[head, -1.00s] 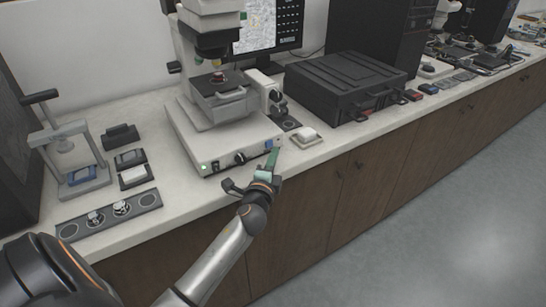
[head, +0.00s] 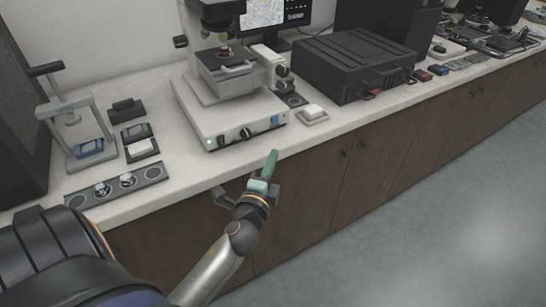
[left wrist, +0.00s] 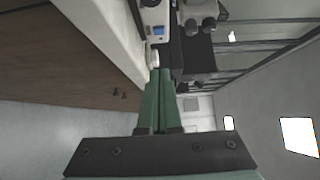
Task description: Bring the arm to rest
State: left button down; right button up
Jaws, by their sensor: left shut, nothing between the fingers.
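My left gripper (head: 271,163) has green fingers and is raised in front of the counter's front edge, below and to the right of the microscope base. It is shut and empty. In the left wrist view its two green fingers (left wrist: 160,98) lie together with nothing between them. My left arm comes in from the lower left of the head view. My right gripper is not in either view.
A microscope (head: 232,110) stands on the white counter (head: 330,130), with a black case (head: 355,62) to its right. A hand press (head: 82,135) and a grey strip with round pieces (head: 118,184) are at left. The floor (head: 430,230) at right is clear.

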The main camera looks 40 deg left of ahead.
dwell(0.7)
pick_arm(q)
jog(key=s+d+f+n+g+h+p, duration=0.7)
jog(key=s+d+f+n, duration=0.4)
jog(key=s+d+f, duration=0.4)
jog(key=s+f+h+p, duration=0.1)
jog(key=s+h, duration=0.1)
jog(key=s, duration=0.1)
jog(key=shift+d+n, duration=0.3)
jog(key=shift+d, duration=0.1)
